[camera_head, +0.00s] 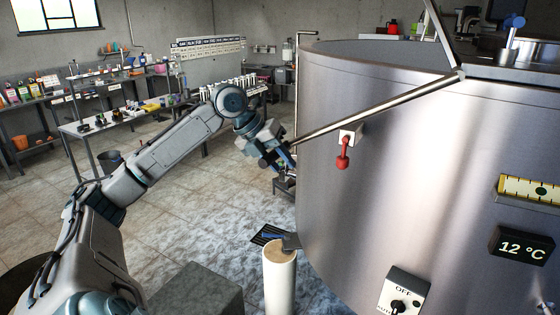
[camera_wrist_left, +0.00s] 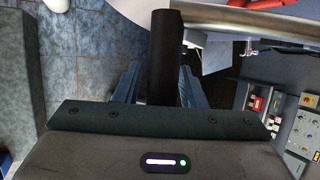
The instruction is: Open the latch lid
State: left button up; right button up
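The steel tank (camera_head: 410,170) fills the right side of the head view. A long metal bar (camera_head: 380,105) slopes down and left from a joint at the tank's top rim, past the tank's side. Its lower left end carries a black grip (camera_wrist_left: 165,60), which stands upright in the left wrist view. My left gripper (camera_head: 281,158) is at this end, with blue fingers (camera_wrist_left: 160,88) close on both sides of the grip; they appear shut on it. The contact faces are hidden. A red lever (camera_head: 342,154) hangs on the tank wall right of the gripper. My right gripper is not in view.
A temperature display (camera_head: 523,247) and switch box (camera_head: 403,293) sit on the tank. Laden benches (camera_head: 120,120) line the left; floor between is open.

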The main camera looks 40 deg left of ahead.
pick_arm(q)
jog(key=shift+o, duration=0.5)
jog(key=shift+a, duration=0.1)
jog(key=shift+s, duration=0.1)
jog(key=shift+a+r, duration=0.1)
jog(key=shift+r, duration=0.1)
jog(key=b+v, duration=0.2)
jog(key=v, duration=0.8)
jog(key=shift+r+b, duration=0.2)
jog(key=shift+b, duration=0.1)
